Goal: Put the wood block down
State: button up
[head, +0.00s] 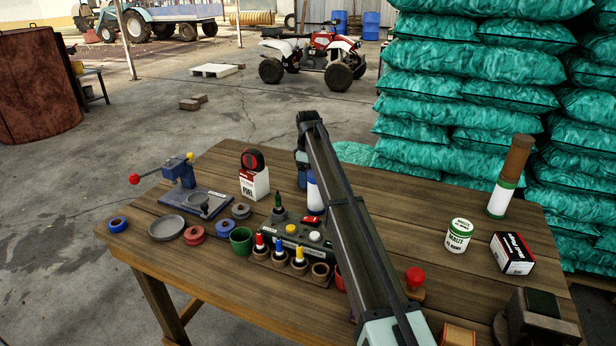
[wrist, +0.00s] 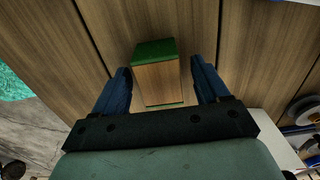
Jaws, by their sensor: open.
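The wood block (wrist: 158,84), with a wood-grain face and green ends, shows in the wrist view between the two blue fingers of my gripper (wrist: 160,66). The gripper is open, with a narrow gap on each side of the block. The block appears to rest on the plank tabletop (wrist: 115,25), though its contact with the wood is partly hidden. In the head view my gripper (head: 301,172) is near the far edge of the table, mostly behind my arm. The block cannot be made out there.
A white fuel box (head: 254,184) with a tape measure (head: 252,160) on it stands left of my gripper. A blue-and-white bottle (head: 314,193), a green tray (head: 298,240) and small pots crowd the near side. A maize can (head: 458,235) stands right; table between it and my arm is clear.

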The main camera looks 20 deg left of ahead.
notch_tip(320, 180, up, 12)
dwell(0.6)
